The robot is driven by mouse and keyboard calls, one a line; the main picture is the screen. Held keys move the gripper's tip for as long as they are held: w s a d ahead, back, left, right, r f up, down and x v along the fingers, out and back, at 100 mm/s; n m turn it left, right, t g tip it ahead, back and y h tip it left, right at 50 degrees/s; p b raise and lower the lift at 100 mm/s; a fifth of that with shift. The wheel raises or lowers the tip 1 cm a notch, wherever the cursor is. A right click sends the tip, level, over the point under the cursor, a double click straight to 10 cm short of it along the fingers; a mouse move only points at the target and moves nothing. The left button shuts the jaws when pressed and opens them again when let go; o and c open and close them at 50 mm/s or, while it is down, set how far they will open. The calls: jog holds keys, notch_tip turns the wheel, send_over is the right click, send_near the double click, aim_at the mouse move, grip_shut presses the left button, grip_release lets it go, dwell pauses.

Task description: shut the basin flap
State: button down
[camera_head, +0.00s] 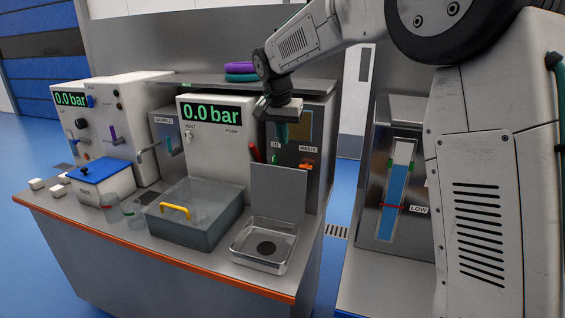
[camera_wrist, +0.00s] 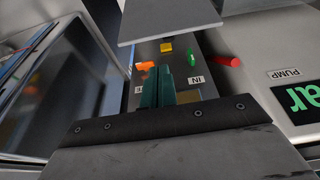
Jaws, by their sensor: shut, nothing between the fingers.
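The basin (camera_head: 236,258) is a shallow square metal tray with a dark round drain, at the front right of the bench. Its flap (camera_head: 278,193) is a flat grey plate standing upright at the back of the basin, so the basin is uncovered. The flap also shows at the top of the wrist view (camera_wrist: 168,18). My gripper (camera_head: 281,138) points down above and behind the flap, in front of the panel with the IN and WASTE labels. Its teal fingers (camera_wrist: 157,78) are together and empty, apart from the flap as far as I can see.
A clear lidded tub (camera_head: 190,235) with a yellow handle stands left of the basin. The panel behind the flap carries a red handle (camera_head: 255,152) and an orange valve (camera_head: 306,165). A white pump unit (camera_head: 215,155) stands left of it. A glass jar (camera_head: 111,208) stands further left.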

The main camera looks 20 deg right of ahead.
jog(key=x, duration=0.3)
jog(key=w+x, duration=0.1)
jog(key=x, duration=0.3)
jog(key=w+x, duration=0.1)
jog(key=x, duration=0.3)
jog(key=shift+a, duration=0.35)
jog(key=shift+s, duration=0.1)
